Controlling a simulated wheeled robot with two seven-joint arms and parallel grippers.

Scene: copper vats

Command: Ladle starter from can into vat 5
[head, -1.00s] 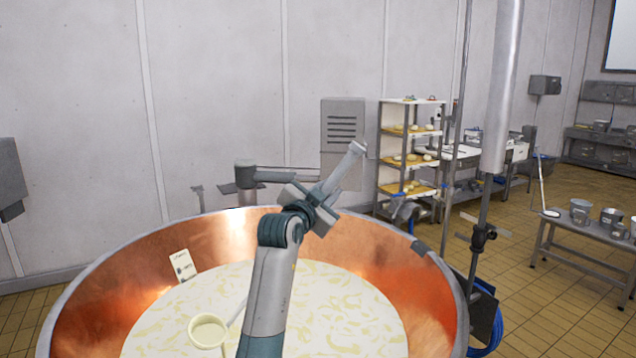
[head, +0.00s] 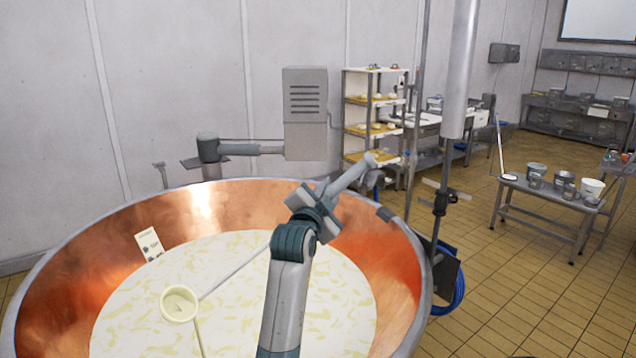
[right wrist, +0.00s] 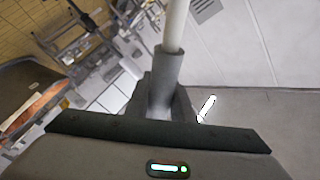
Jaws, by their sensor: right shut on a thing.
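A wide copper vat (head: 395,262) fills the lower left of the head view and holds pale liquid with yellowish patches (head: 250,322). My right gripper (head: 318,205) is over the vat's right part, shut on the ladle's handle. The handle also shows between the jaws of my right gripper (right wrist: 168,108) in the right wrist view, as a grey grip with a white shaft. The ladle's round cream bowl (head: 181,303) appears over the liquid. A thin pale line runs down from it; I cannot tell whether it is a stream. My left gripper is out of view.
A card (head: 149,246) with unreadable print is on the vat's inner wall. A vertical pole (head: 440,205) stands right of the vat, with a blue hose (head: 459,290). A bench (head: 548,200) with several pots and a white bucket (head: 592,187) stands on open tiled floor.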

